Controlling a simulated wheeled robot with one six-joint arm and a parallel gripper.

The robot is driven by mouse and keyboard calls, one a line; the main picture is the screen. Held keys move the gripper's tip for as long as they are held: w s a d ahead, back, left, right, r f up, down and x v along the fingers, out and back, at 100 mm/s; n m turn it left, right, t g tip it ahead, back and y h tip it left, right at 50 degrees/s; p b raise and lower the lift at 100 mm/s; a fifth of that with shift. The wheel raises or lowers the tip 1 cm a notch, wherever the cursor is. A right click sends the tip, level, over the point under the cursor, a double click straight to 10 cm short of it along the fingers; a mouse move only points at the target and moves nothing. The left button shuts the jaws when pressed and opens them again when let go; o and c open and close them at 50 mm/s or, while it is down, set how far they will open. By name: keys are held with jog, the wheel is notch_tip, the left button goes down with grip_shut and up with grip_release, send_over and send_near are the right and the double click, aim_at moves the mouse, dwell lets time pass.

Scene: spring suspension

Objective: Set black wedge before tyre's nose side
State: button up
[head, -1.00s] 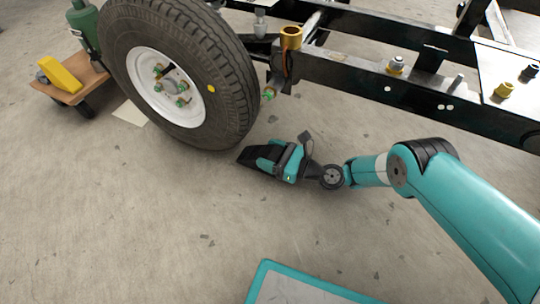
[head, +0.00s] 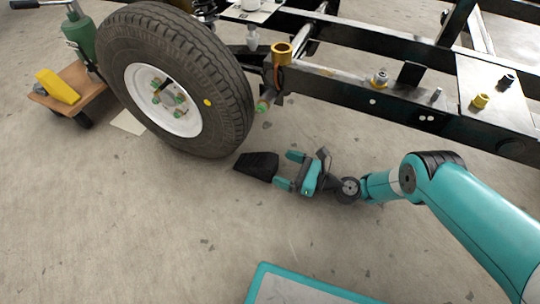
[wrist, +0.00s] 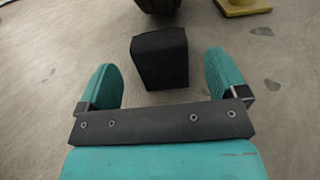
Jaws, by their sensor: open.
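The black wedge (head: 257,166) lies on the concrete floor just right of the tyre's lower edge in the head view, close to the tyre (head: 175,78). In the wrist view the wedge (wrist: 160,58) stands ahead of the open fingers (wrist: 165,78), clear of both. The tyre's dark tread (wrist: 158,5) shows beyond it at the top edge.
A black chassis frame (head: 340,90) runs across the back right, above my gripper. A wooden dolly (head: 90,92) carrying a yellow wedge (head: 58,86) and a green jack (head: 82,38) stands left of the tyre. The floor in front is clear.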

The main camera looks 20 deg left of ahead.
jog(key=d+p, duration=0.3)
jog(key=shift+s+d+r, duration=0.15)
jog(key=shift+d+r, duration=0.2)
jog(key=shift+s+d+f+p, duration=0.1)
jog(key=shift+d+f+p, duration=0.15)
jog(key=shift+d+p, duration=0.55)
